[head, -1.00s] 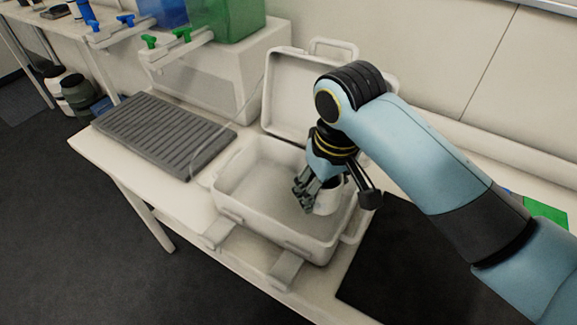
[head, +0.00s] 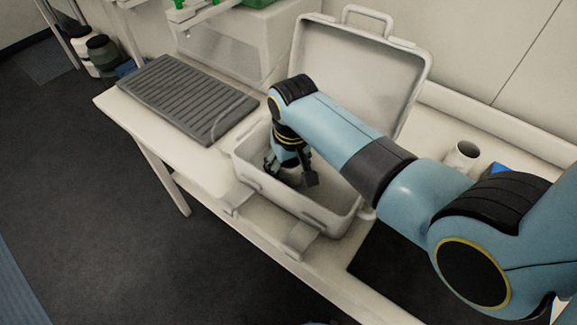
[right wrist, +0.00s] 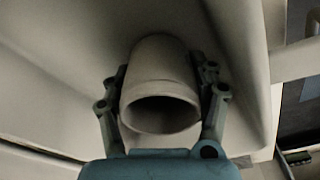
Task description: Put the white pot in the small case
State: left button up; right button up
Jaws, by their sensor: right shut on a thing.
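The small case (head: 282,200) is a pale, open case on the bench with its lid (head: 352,68) standing up at the back. My right gripper (head: 287,175) reaches down inside the case. It is shut on the white pot (head: 291,177), which is mostly hidden behind the fingers in the head view. In the right wrist view the white pot (right wrist: 160,85) sits between both fingers, its dark open mouth facing the camera. I cannot tell whether the pot touches the case floor. My left gripper is not in view.
A grey ribbed tray (head: 185,98) lies left of the case. A black mat (head: 385,270) lies to its right. Another white cup (head: 462,156) and a blue item (head: 500,169) stand at the back right, near my arm. Two latches (head: 300,240) stick out at the case front.

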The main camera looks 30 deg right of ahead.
jog(key=shift+f, duration=0.2)
jog(key=o, duration=1)
jog(key=shift+c, duration=0.2)
notch_tip(320, 180, up, 12)
jog(key=s+p, duration=0.1)
jog(key=shift+s+a, duration=0.15)
jog(key=shift+s, duration=0.05)
jog(key=shift+r, duration=0.1)
